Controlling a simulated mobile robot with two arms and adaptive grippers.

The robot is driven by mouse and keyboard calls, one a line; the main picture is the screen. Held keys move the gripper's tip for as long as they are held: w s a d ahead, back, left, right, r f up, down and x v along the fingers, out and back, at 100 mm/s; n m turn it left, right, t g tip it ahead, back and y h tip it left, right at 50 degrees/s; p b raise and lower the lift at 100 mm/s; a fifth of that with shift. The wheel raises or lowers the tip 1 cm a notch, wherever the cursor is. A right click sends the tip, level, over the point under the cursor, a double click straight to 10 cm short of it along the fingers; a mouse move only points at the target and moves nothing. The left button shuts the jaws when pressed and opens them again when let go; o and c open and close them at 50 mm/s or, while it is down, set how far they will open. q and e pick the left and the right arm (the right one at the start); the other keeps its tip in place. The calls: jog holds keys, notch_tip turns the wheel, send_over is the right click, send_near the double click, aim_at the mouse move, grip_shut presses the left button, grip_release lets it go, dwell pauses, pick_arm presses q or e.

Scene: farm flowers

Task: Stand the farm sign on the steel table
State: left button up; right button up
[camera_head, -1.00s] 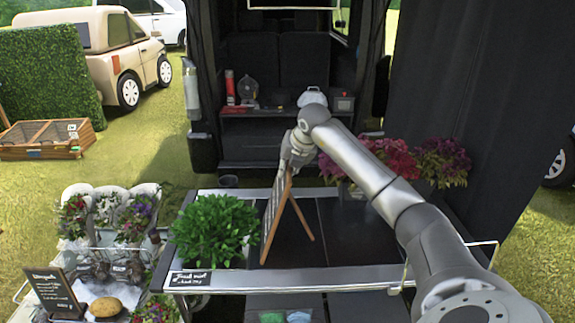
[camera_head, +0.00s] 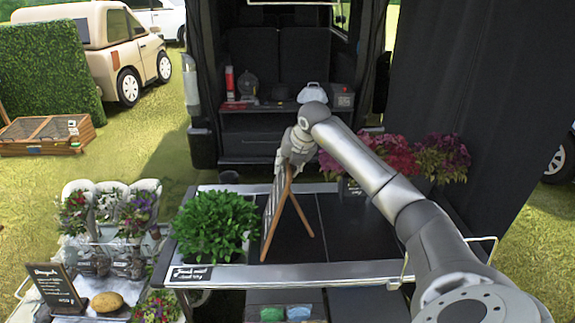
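The farm sign (camera_head: 276,222) is an A-frame board with brown wooden legs, seen nearly edge-on in the head view. It stands upright with its legs spread on the dark top of the steel table (camera_head: 335,274), right of a green plant. My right gripper (camera_head: 290,164) is at the top of the sign, coming from the right. Its fingers look closed around the sign's top edge, though the fingertips are small and partly hidden. The sign's face is turned mostly away. My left gripper does not show.
A leafy green plant (camera_head: 215,228) stands on the table's left part, with a small black label (camera_head: 190,273) at the front edge. Pink and purple flowers (camera_head: 395,158) stand at the back right. The tabletop's right middle is clear. A flower stand (camera_head: 105,240) is at the left.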

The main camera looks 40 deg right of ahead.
jog(key=shift+s+r, duration=0.2)
jog(key=shift+r, duration=0.2)
jog(key=b+v, duration=0.3)
jog(key=v, duration=0.8)
jog(key=shift+s, duration=0.15)
